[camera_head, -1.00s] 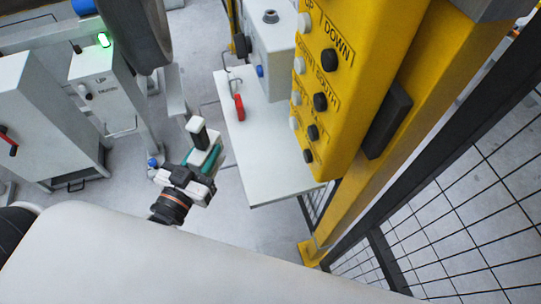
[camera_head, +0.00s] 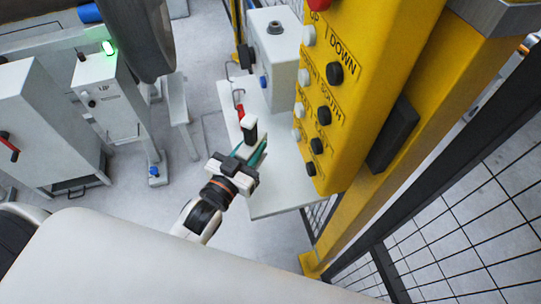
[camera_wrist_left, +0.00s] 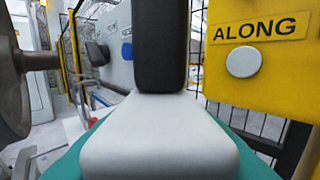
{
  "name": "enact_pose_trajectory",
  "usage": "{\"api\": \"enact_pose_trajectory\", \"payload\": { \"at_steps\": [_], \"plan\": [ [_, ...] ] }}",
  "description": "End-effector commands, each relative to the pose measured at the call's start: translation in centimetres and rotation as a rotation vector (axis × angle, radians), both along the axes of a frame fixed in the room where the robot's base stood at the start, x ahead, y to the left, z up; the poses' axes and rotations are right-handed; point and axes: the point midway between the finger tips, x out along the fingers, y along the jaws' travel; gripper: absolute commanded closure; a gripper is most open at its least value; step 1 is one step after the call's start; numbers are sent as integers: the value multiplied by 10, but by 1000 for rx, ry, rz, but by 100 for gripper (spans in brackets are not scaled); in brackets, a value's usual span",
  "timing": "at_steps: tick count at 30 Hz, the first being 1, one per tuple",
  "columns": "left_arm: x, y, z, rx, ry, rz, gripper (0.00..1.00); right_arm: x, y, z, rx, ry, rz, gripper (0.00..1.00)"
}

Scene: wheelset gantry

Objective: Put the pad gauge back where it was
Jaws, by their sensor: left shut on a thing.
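The pad gauge is a pale block with an upright black handle; in the left wrist view its pale block (camera_wrist_left: 160,140) and black handle (camera_wrist_left: 160,45) fill the middle. My left gripper (camera_head: 252,153), with teal fingers, is shut on it. In the head view the gauge's black handle (camera_head: 250,132) stands up beyond the fingers, and the fingers and wrist hide most of the block. The gauge appears over the left part of a white shelf (camera_head: 285,190); I cannot tell whether it touches. My right gripper is not in view.
A red-handled part (camera_head: 240,112) lies on the shelf just beyond the gauge. A grey box (camera_head: 275,60) stands at the shelf's back. The yellow button panel (camera_head: 335,110) rises close on the right, with a mesh fence (camera_head: 470,220) beyond. The shelf's front right is bare.

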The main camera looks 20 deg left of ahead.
Motion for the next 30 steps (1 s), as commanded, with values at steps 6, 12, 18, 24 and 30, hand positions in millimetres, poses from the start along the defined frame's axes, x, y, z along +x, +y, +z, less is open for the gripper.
{"api": "enact_pose_trajectory", "payload": {
  "at_steps": [6,12,18,24,30],
  "plan": [
    [26,-39,4,-5,-3,0,100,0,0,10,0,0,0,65],
    [25,-36,-26,1,0,1,100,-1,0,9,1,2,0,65],
    [25,-36,-46,0,1,0,100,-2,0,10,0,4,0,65],
    [26,-38,-66,-1,-2,1,100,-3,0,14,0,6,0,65],
    [27,-39,-69,0,-3,0,100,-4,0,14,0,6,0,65]
  ]
}}
